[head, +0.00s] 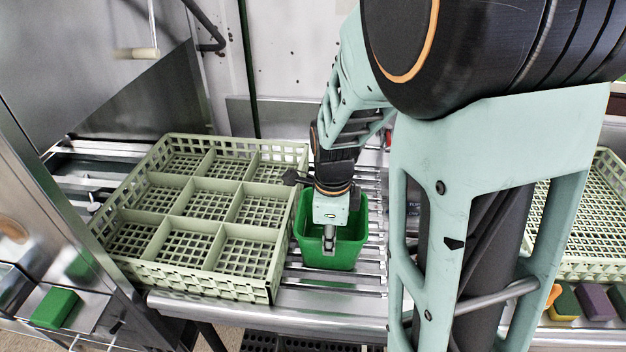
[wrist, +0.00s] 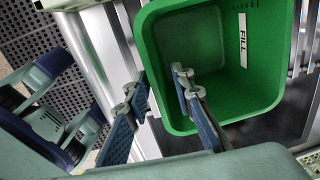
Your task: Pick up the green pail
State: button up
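The green pail (head: 346,257) stands upright on the slatted metal counter, just right of the divided dish rack. In the wrist view, the pail (wrist: 270,98) is seen from above, empty, with a white "FILL" label inside. My gripper (head: 329,238) points down at the pail's near left part. In the wrist view, my gripper (wrist: 159,82) straddles the pail's wall, one finger outside and one inside. The fingers are apart with space around the wall, so it looks open. Whether either finger touches the wall is unclear.
A pale green divided rack (head: 205,222) stands close on the pail's left. Another pale rack (head: 590,262) is at the right, with coloured sponges (head: 597,302) in front. A green block (head: 54,308) lies at lower left. Bare slats (head: 330,284) show in front of the pail.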

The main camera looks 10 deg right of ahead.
notch_tip(320, 180, down, 8)
jog(key=shift+w+d+r, duration=0.1)
jog(key=shift+w+r, duration=0.05)
jog(key=shift+r, duration=0.1)
grip_shut()
dwell(0.3)
